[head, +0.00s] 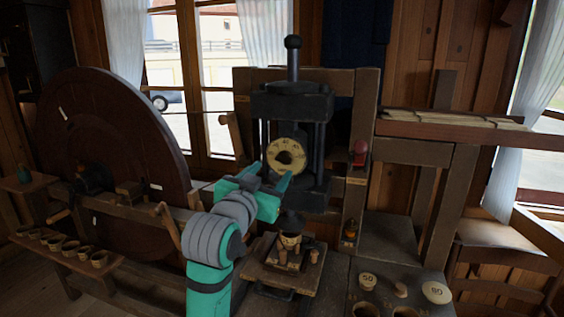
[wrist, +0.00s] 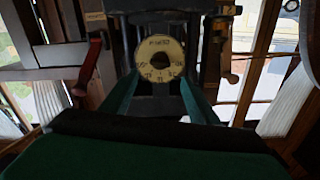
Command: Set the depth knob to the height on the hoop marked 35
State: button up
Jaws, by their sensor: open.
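The depth knob (head: 290,158) is a small dark knob in the middle of a cream numbered hoop (head: 274,147) on the front of a black press (head: 291,104). In the wrist view the knob (wrist: 159,61) sits between my fingers, inside the hoop (wrist: 160,43), which appears upside down. The numerals are too small to read surely, so I cannot tell the setting. My gripper (head: 268,174) has its teal fingers spread, one towards each side of the dial's lower part. In the wrist view my gripper (wrist: 159,80) is open with nothing held, and the knob looks untouched.
A red-handled lever (head: 359,153) is on the post right of the press. Below the press, a small cup (head: 290,240) stands on a wooden stand. A large dark wheel (head: 110,130) fills the left. Round pieces marked 50 and 80 (head: 436,292) lie at the lower right.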

aim_at(283, 160)
jog(key=x, duration=0.9)
jog(key=shift+f, duration=0.1)
jog(key=c, duration=1)
